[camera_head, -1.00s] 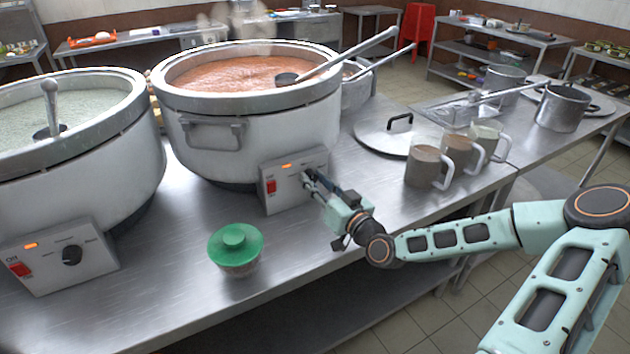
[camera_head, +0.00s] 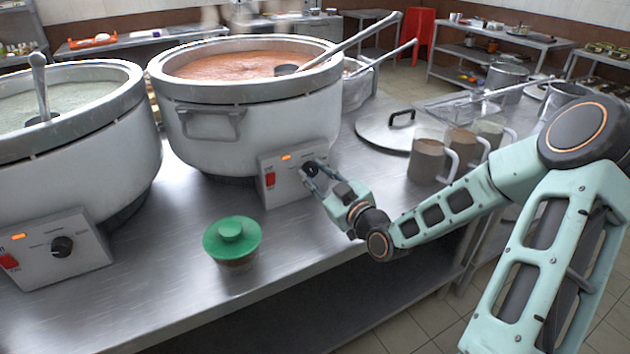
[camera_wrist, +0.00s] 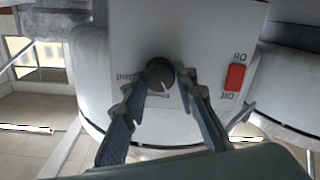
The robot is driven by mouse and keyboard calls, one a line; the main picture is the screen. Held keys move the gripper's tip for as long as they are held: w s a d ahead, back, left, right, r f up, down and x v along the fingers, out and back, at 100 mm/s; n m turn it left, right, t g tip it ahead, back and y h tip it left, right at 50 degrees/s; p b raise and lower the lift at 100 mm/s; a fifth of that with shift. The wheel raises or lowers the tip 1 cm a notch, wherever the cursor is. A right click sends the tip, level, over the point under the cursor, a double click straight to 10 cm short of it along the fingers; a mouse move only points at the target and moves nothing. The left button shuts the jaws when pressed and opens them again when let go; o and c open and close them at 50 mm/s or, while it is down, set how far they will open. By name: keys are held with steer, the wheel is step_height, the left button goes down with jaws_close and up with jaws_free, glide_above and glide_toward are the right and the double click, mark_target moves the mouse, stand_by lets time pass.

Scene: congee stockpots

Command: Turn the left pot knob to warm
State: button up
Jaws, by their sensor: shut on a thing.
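Two large white pots show in the head view. The left pot (camera_head: 75,160) holds pale green congee, and its control box (camera_head: 50,262) carries a black knob (camera_head: 62,246). The other pot (camera_head: 265,128) holds orange-red congee. Its control box (camera_head: 283,184) has a black knob (camera_head: 309,169), also in the wrist view (camera_wrist: 159,73). My gripper (camera_head: 314,173) is at this second knob, not at the left pot's. In the wrist view, my gripper's fingers (camera_wrist: 155,80) are shut on this knob from both sides. A pale mark shows low on the knob; its setting is not readable.
A green-lidded bowl (camera_head: 232,243) stands on the steel counter (camera_head: 190,300) between the control boxes. Several mugs (camera_head: 428,160) and a flat pot lid (camera_head: 385,135) lie to the right of my gripper. Red switches sit beside the knobs.

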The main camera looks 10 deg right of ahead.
steer(key=n+b, duration=0.4)
steer(key=b, duration=0.1)
steer(key=shift+a+f, duration=0.1)
steer(key=shift+f, duration=0.2)
steer(key=n+b, duration=0.3)
steer(key=b, duration=0.1)
steer(key=shift+r, duration=0.2)
steer(key=o, duration=1.2)
steer(key=shift+c, duration=0.2)
steer(key=v, duration=0.7)
steer(key=shift+s+r, duration=0.15)
steer(key=shift+s, duration=0.15)
